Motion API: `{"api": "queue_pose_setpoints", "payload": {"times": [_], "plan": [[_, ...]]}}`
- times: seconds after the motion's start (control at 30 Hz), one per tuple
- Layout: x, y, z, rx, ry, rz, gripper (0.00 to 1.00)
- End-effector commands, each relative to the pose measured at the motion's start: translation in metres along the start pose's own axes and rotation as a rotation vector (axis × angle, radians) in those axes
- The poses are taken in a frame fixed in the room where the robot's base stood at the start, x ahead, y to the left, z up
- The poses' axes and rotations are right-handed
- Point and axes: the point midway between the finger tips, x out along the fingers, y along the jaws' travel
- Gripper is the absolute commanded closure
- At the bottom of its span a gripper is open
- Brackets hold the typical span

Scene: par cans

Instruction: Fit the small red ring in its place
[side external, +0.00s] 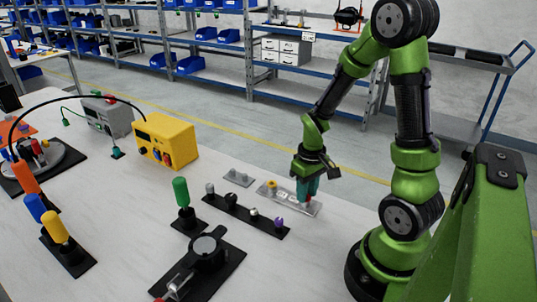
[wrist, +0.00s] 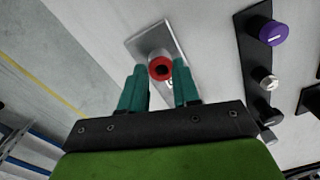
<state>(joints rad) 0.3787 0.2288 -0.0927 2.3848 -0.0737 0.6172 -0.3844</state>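The small red ring (wrist: 160,69) shows in the wrist view with its dark hole facing the camera. It appears at the end of a short grey cylinder over a metal plate (wrist: 176,40). My gripper (wrist: 160,72) has its two teal fingers apart, one on each side of the ring. The ring nearly fills the gap; I cannot tell whether the fingers press on it. In the side view my gripper (side external: 307,191) points down at the right end of the metal plate (side external: 292,202). The ring is not clear there.
A yellow part (side external: 272,184) stands on the plate's left end. A black strip (side external: 246,217) with several knobs lies in front, a small grey plate (side external: 238,178) to the left. A green-handled tool (side external: 181,192) and a yellow box (side external: 166,139) stand further left.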

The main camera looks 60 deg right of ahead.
Motion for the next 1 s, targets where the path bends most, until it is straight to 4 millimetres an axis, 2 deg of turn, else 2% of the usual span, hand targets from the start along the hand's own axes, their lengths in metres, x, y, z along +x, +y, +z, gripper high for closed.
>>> {"api": "queue_pose_setpoints", "payload": {"times": [0.27, 0.3, 0.5, 0.87, 1.0], "plan": [[0.0028, 0.0021, 0.0016, -0.002, -0.004, 0.004, 0.63], [0.0028, 0.0022, 0.0016, -0.002, -0.005, 0.004, 0.68], [0.0029, 0.0032, 0.0019, -0.002, -0.005, 0.005, 0.4], [0.0026, 0.0051, 0.0025, -0.001, -0.006, 0.007, 0.41], [-0.0057, 0.0042, 0.0013, -0.001, -0.002, 0.006, 0.4]]}}
